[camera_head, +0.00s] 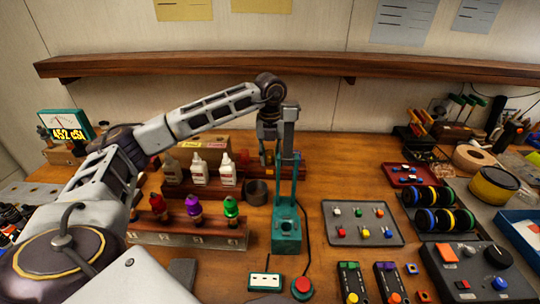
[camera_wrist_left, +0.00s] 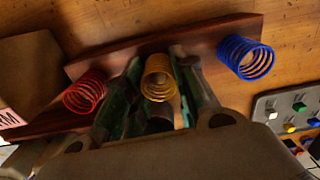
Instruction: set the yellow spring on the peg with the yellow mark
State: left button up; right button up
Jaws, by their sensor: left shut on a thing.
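My left gripper (camera_head: 277,150) reaches down above the back middle of the bench. It is shut on the yellow spring (camera_wrist_left: 158,78), which shows between its fingers (camera_wrist_left: 157,70) in the left wrist view. A dark red-brown wooden board (camera_wrist_left: 205,42) lies behind and below the spring. A red spring (camera_wrist_left: 85,92) is by the board's left part and a blue spring (camera_wrist_left: 246,57) is at its right end. I cannot make out the peg with the yellow mark, or whether the yellow spring touches the board. In the head view the yellow spring is hidden. My right gripper is not in view.
A green stand (camera_head: 286,232) rises just in front of my gripper. A dark cup (camera_head: 257,192) and several white bottles (camera_head: 199,170) stand to its left. A grey tray (camera_head: 335,236) lies to the right. A shelf (camera_head: 200,62) spans the wall.

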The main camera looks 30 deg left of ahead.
pick_arm(q)
jog(key=o, duration=0.8)
notch_tip(320, 180, up, 12)
dwell(0.8)
dwell(1.3)
